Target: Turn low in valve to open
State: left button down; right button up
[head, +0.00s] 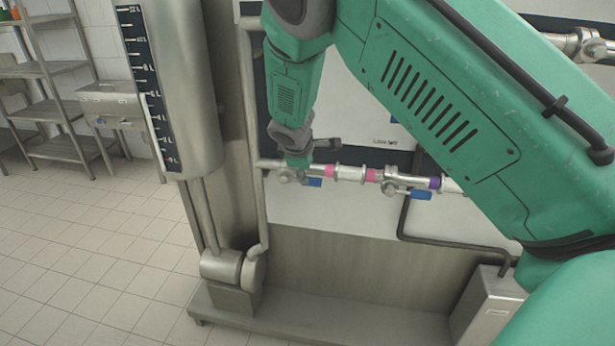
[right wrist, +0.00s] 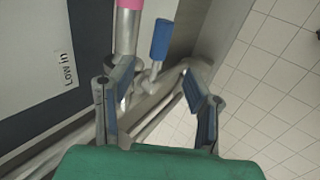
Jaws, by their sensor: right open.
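The low in valve shows in the head view by its blue handle (head: 314,182) on the horizontal pipe, just below my right gripper (head: 298,159). In the right wrist view a blue handle (right wrist: 160,39) on a bent metal lever stands near a pipe with a pink band. A "Low in" label (right wrist: 66,69) is on the dark-edged panel to its left. My right gripper (right wrist: 155,92) is open, its two fingers spread on either side of the lever's lower part. I see nothing held. The gripper and arm partly hide the valve body in the head view. My left gripper is out of view.
A second valve with a blue handle (head: 420,194) sits to the right on the same pipe. A steel tank (head: 185,90) with a level scale stands left. The steel base (head: 320,318) lies below. Tiled floor (head: 90,260) at left is clear.

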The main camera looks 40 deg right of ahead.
jog(key=shift+v, duration=1.15)
